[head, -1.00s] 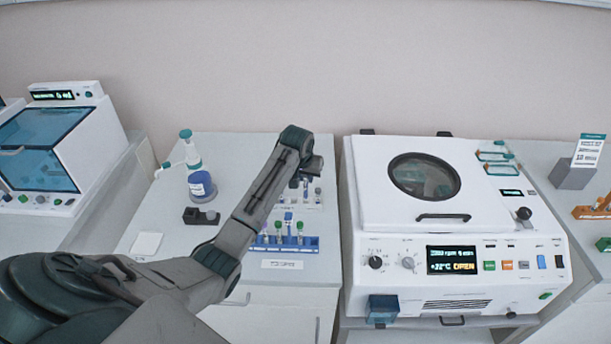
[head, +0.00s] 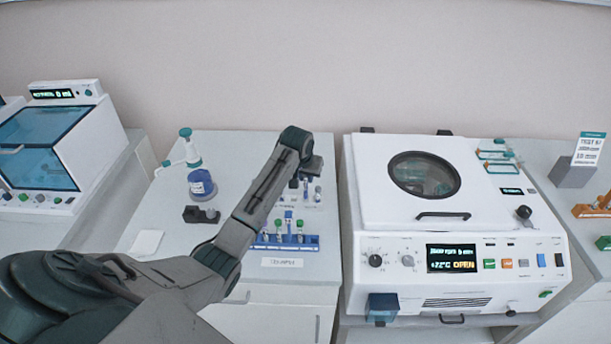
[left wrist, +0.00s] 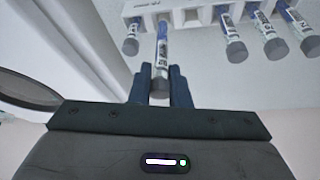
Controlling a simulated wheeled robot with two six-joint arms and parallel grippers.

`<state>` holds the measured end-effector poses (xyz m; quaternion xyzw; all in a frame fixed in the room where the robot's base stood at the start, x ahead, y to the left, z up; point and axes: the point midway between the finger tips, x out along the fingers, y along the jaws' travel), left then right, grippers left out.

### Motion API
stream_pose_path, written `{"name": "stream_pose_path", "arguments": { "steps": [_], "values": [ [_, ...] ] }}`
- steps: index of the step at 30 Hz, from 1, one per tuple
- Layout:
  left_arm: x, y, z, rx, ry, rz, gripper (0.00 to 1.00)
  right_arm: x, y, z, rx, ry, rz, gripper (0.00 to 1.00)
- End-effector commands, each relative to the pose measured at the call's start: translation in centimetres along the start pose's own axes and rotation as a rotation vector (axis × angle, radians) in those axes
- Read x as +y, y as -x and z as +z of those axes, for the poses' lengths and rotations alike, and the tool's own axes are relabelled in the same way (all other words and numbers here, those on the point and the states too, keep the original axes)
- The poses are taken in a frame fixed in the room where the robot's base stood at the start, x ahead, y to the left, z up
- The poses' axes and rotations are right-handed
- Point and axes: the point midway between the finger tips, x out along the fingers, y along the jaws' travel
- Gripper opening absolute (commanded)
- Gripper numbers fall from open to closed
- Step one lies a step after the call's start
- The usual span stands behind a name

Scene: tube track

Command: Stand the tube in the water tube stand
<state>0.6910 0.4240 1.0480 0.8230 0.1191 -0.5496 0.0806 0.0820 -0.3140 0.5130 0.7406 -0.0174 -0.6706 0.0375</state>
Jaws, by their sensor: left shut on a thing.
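My left gripper (left wrist: 160,78) is shut on a tube (left wrist: 162,46) with a white printed label in the left wrist view. The tube's far end is blue and overlaps the edge of a white rack (left wrist: 190,5); I cannot tell whether it is inside a hole. Several similar tubes (left wrist: 232,40) stand in that rack on both sides of the held one. In the head view my left arm reaches over the middle table, and its gripper is largely hidden behind the arm. A blue rack (head: 300,246) with several capped tubes is nearer the front. My right gripper is not in view.
A white centrifuge (head: 380,215) with a round window stands to the right, its display reading OPEN. A wash bottle (head: 190,150), a blue-labelled jar (head: 201,184) and a black dispenser (head: 201,215) are left of the arm. A blue-windowed machine (head: 90,150) is further left.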

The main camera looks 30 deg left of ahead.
Motion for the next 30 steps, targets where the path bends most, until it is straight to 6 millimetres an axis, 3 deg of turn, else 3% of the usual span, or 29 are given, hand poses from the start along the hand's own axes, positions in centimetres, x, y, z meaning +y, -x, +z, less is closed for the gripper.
{"name": "stream_pose_path", "arguments": {
  "steps": [30],
  "values": [
    [-0.1, -1.6, 0.7, -0.001, 0.003, 0.007, 0.03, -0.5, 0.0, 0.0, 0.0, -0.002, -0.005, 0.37]
  ]
}}
